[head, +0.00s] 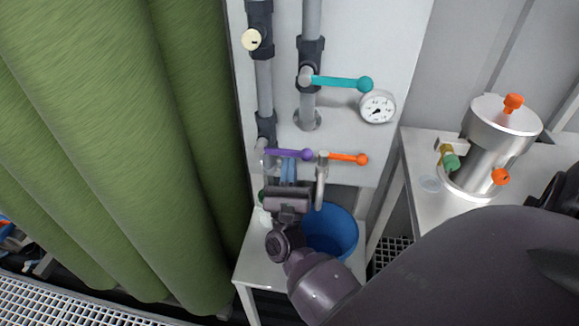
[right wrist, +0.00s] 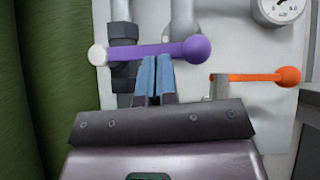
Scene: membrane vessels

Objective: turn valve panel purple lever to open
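The purple lever (head: 288,153) is on the valve panel (head: 345,135), lying horizontal with its ball end to the right. It also shows in the right wrist view (right wrist: 150,53), pivot at left and ball at right. My right gripper (head: 289,172) is just below the lever. In the right wrist view its blue fingertips (right wrist: 154,75) are close together, with a thin dark gap between them, and reach up to the lever's lower edge near the ball. Whether they touch it I cannot tell. Nothing shows between the fingers. My left gripper is not in view.
An orange lever (head: 345,157) is close to the right of the purple one. A teal lever (head: 340,84) and a gauge (head: 377,107) are above. A blue bucket (head: 332,232) is below the panel. A steel vessel (head: 490,148) stands right; green columns (head: 120,130) fill the left.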

